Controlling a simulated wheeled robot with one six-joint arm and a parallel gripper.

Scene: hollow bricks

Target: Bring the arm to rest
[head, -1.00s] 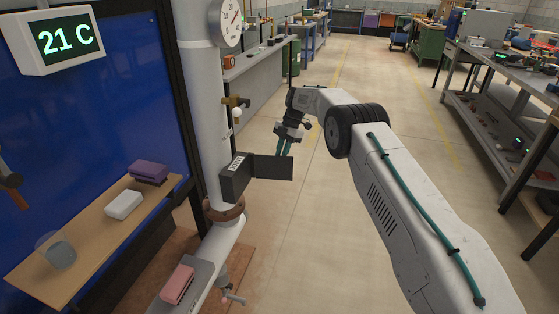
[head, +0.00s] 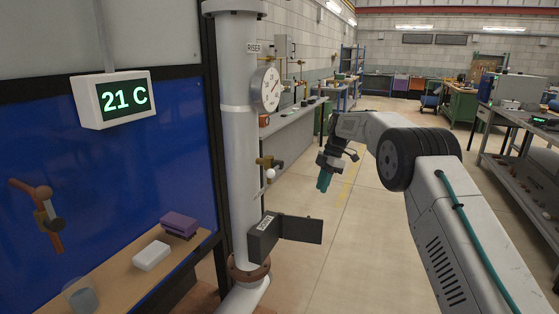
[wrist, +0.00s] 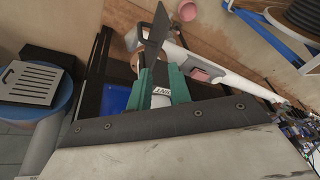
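My arm reaches forward along the right of the head view, bent at the dark ribbed joint. My gripper (head: 324,183) hangs in free air with its teal fingers pointing down, right of the pipe. In the wrist view the two teal fingers (wrist: 161,85) stand apart, with a labelled surface showing in the gap. I see nothing held between them. The gripper is above and behind the dark box (head: 263,238) on the pipe in the head view, apart from it.
The white riser pipe (head: 239,150) with a gauge (head: 268,90) stands left of my arm. A shelf (head: 130,275) holds a purple block (head: 179,225) and a white block (head: 151,256). Workbenches line both sides. The aisle floor (head: 370,215) is clear.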

